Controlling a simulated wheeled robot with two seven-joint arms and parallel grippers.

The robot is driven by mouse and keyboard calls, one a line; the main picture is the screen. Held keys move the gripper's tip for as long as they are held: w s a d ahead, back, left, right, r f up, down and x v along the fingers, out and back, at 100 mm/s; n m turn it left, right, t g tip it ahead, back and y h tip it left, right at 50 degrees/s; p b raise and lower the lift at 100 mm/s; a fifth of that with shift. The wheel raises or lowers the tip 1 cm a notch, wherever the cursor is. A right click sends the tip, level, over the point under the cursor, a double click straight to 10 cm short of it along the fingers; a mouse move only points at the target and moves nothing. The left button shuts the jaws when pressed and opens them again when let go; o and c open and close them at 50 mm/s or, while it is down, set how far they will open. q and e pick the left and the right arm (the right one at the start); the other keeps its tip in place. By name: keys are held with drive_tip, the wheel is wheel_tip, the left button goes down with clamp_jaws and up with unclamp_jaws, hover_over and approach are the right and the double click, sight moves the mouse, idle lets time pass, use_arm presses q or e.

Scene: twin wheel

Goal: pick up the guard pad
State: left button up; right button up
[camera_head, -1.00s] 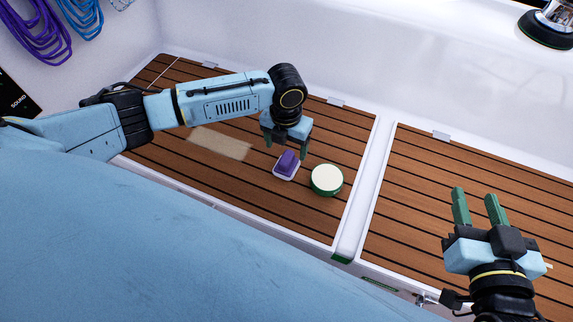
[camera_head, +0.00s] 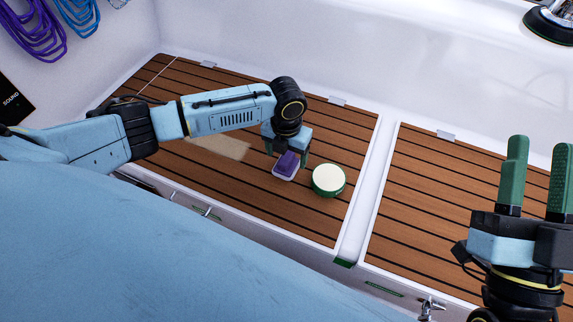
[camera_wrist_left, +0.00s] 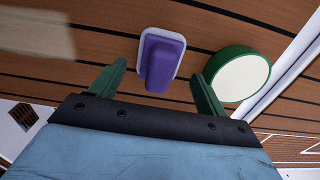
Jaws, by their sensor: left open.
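The guard pad, seemingly the small purple block with a white base (camera_head: 286,166), lies on the wooden slatted deck. In the left wrist view the purple pad (camera_wrist_left: 161,62) sits ahead of and between the two green fingertips. My left gripper (camera_head: 286,157) is open and empty, just above the pad, its fingers at either side of it in the head view. The pad's far part is partly hidden by the gripper. My right gripper (camera_head: 537,172) is open and empty at the right edge, well away from the pad.
A round green tin with a cream top (camera_head: 328,180) stands close to the right of the pad, near a left finger in the wrist view. A pale patch (camera_head: 218,145) lies on the deck to the left. A white divider (camera_head: 362,190) separates two deck panels.

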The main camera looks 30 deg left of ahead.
sight(286, 156)
use_arm(q)
drive_tip(key=shift+w+f+b, duration=0.1)
drive_tip(key=shift+f+b, duration=0.7)
drive_tip(key=shift+f, duration=0.75)
use_arm(e)
drive_tip(key=s+t, duration=0.1)
drive_tip(key=s+r+t, duration=0.1)
drive_tip(key=t, duration=0.1)
drive_tip(key=shift+s+d+r+y, duration=0.1)
drive_tip(key=shift+d+r+y, duration=0.2)
drive_tip(key=shift+y, duration=0.1)
use_arm(q)
drive_tip(key=c, duration=1.1)
drive_tip(key=shift+o, duration=0.2)
drive_tip(key=shift+r, duration=0.1)
